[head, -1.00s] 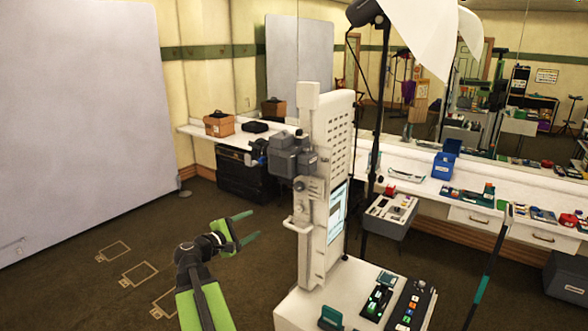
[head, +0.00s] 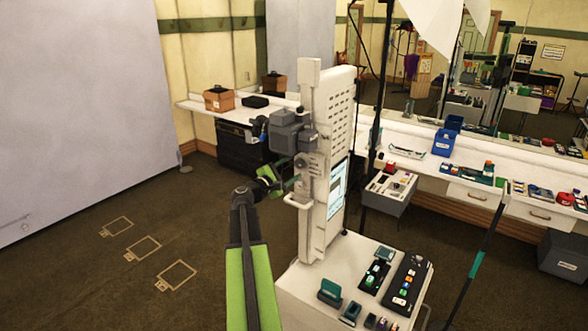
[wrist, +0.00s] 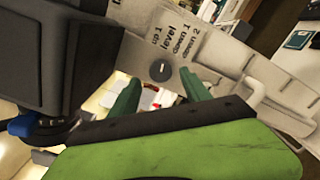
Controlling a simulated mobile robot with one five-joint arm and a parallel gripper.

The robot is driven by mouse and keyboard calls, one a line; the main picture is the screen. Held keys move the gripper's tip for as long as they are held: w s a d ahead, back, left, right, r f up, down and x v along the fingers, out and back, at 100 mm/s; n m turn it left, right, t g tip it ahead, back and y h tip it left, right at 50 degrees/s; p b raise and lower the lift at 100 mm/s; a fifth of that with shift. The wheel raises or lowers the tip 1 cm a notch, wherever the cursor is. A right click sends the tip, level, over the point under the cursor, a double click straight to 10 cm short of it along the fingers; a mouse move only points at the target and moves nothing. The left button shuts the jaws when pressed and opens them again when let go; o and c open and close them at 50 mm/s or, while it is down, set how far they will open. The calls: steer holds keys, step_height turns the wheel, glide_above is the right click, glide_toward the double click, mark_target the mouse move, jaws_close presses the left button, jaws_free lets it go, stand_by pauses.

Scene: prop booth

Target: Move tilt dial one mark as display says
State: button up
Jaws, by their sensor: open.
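My gripper (head: 277,181) is open at the left side of the white column (head: 325,85), just below the dark grey camera head (head: 291,132). In the wrist view its two green fingers (wrist: 158,85) are apart, with nothing between them. The tilt dial (wrist: 161,71) is a small dark round knob with a short light mark, just beyond the fingertips. Printed labels (wrist: 175,44) reading up 1, level, down 1 and down 2 lie beside it. I cannot tell which label the mark points to. The display (head: 338,188) is a pale blue screen on the column; its text is too small to read.
A white handle (head: 298,203) juts from the column close below my gripper. The dark camera head fills the upper left of the wrist view. A white cart top (head: 318,277) with control boxes stands below. Open floor (head: 80,270) lies to the left.

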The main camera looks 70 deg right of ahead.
mark_target(300, 163)
steer(key=shift+x, duration=1.4)
jaws_close()
steer(key=m, duration=0.3)
steer(key=shift+r+m, duration=0.1)
steer(key=shift+m, duration=0.3)
jaws_free()
